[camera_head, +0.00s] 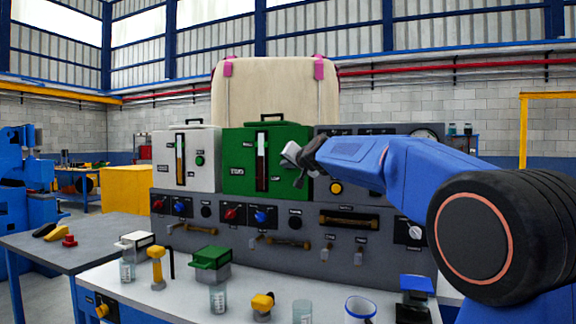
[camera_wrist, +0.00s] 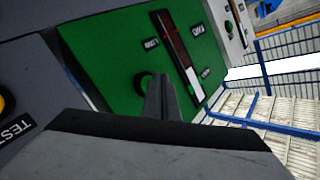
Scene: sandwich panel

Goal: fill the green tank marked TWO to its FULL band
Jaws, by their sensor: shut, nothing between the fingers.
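The green tank (camera_head: 236,178) stands on the grey panel, between a white tank and a grey gauge unit. It also fills much of the wrist view (camera_wrist: 115,50). Its tall gauge window (camera_head: 262,161) holds dark reddish liquid; the level against its marks is too small to read. My gripper (camera_head: 293,155) is shut and empty at the tank's right front. No legible TWO shows on the tank.
The white tank (camera_head: 211,145) stands to the left with its own gauge and green button. Switches, knobs and handles line the panel (camera_head: 220,254) below. Bottles, a funnel (camera_head: 361,307) and small parts crowd the front bench (camera_head: 180,299). A large cream case (camera_head: 275,90) rises behind.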

